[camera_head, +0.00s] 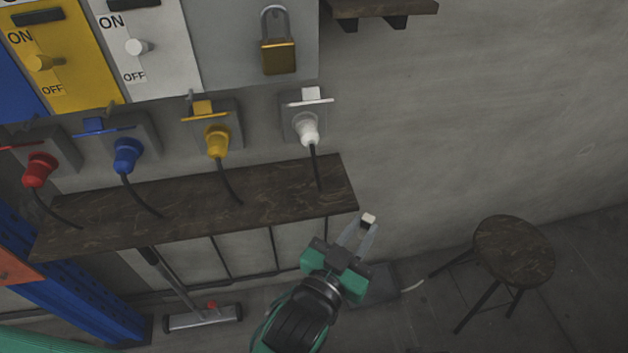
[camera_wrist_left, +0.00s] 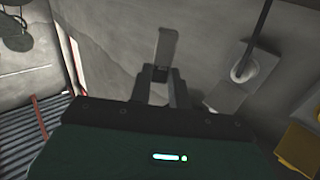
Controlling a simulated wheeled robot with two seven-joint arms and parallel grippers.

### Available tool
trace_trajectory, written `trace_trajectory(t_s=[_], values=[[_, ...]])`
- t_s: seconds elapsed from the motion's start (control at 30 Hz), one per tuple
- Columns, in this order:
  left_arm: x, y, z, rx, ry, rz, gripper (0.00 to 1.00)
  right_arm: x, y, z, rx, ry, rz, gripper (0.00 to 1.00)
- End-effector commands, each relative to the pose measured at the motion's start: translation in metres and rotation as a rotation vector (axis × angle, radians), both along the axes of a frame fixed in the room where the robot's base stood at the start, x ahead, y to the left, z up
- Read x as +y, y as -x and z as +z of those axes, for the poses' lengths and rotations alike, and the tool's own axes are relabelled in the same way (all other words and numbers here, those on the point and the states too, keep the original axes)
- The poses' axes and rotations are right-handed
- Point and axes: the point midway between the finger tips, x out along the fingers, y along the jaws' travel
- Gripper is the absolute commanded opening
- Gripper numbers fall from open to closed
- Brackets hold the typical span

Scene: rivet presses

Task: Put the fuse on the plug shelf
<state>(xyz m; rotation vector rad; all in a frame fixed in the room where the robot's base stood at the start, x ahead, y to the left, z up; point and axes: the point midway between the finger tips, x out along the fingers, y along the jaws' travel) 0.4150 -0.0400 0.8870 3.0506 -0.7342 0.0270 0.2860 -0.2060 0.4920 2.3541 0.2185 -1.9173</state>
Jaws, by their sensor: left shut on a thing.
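My left gripper (camera_head: 364,232) is shut on a small pale block, which I take for the fuse (camera_head: 368,218). In the left wrist view the fuse (camera_wrist_left: 166,46) is a grey strip between the fingertips. The plug shelf (camera_head: 280,190) is a dark wooden board on the wall under the plugs. In the head view the gripper is just right of the shelf's right end. I cannot tell the gap in depth. My right gripper is not in view.
Red, blue, yellow and white plugs (camera_head: 308,132) sit in wall sockets above the shelf, their cables hanging over it. A padlock (camera_head: 278,56) hangs above. A round stool (camera_head: 514,252) stands at right. The wall between stool and shelf is bare.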

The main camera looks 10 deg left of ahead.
Motion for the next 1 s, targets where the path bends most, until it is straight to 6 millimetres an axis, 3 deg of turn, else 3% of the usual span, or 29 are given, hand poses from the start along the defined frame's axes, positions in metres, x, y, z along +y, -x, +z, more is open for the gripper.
trace_trajectory(t_s=[0.8, 1.0], values=[[0.056, -0.170, 0.002, -0.004, -0.003, 0.002, 0.00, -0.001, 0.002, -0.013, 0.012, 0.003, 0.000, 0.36], [0.056, -0.172, -0.026, 0.001, 0.000, 0.001, 0.00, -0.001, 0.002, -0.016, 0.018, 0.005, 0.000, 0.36]])
